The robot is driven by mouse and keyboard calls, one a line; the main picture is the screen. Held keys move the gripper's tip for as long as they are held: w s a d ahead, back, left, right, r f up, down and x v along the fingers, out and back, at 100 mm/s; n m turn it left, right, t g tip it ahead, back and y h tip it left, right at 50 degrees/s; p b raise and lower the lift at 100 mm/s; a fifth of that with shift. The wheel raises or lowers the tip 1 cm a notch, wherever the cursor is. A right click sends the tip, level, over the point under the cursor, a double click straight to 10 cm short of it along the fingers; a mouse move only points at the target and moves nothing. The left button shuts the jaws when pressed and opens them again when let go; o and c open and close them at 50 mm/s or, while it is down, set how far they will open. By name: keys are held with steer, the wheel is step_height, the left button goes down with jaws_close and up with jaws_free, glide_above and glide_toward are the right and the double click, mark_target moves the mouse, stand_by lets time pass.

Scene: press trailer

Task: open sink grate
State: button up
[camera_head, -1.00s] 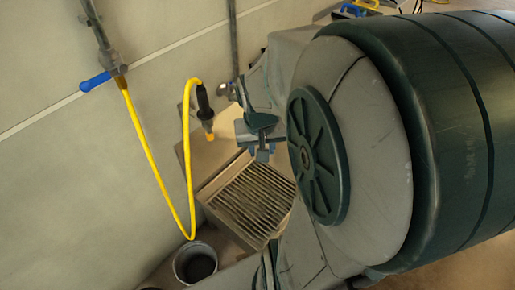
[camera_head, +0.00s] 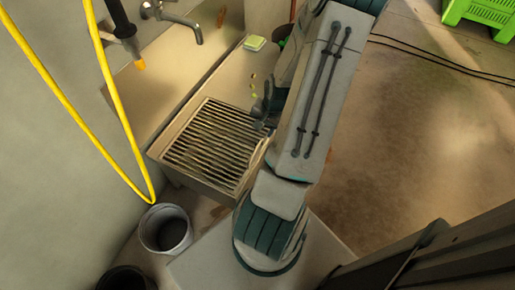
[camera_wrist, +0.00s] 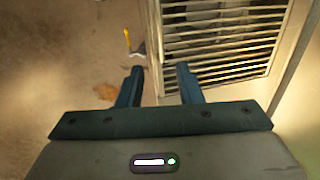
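The sink grate (camera_head: 212,146) is a slatted metal panel lying flat and closed in the front part of the sink (camera_head: 172,177). In the wrist view the grate (camera_wrist: 225,38) fills the upper right, with its frame edge by my fingers. My gripper (camera_wrist: 160,72) is open, with a clear gap between its two dark fingers and nothing held. In the head view my gripper (camera_head: 264,107) is small and partly hidden by my arm, beside the grate's right edge. I cannot tell whether a finger touches the frame.
A tap (camera_head: 185,20) and a yellow hose (camera_head: 75,128) are at the wall on the left. A green sponge (camera_head: 254,43) lies on the sink's back rim. A grey bucket (camera_head: 166,230) stands below the sink. The floor (camera_head: 410,120) on the right is mostly open.

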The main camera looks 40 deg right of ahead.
mark_target(257, 148)
steer(key=f+b, duration=0.1)
steer(key=f, duration=0.3)
steer(key=w+f+b, duration=0.1)
steer(key=f+b, duration=0.1)
steer(key=f, duration=0.2)
steer(key=w+a+f+b, duration=0.1)
steer(key=f+b, duration=0.1)
steer(key=f, duration=0.2)
steer(key=shift+w+f, duration=0.2)
steer(key=shift+f, duration=0.1)
steer(key=shift+r, duration=0.1)
jaws_close()
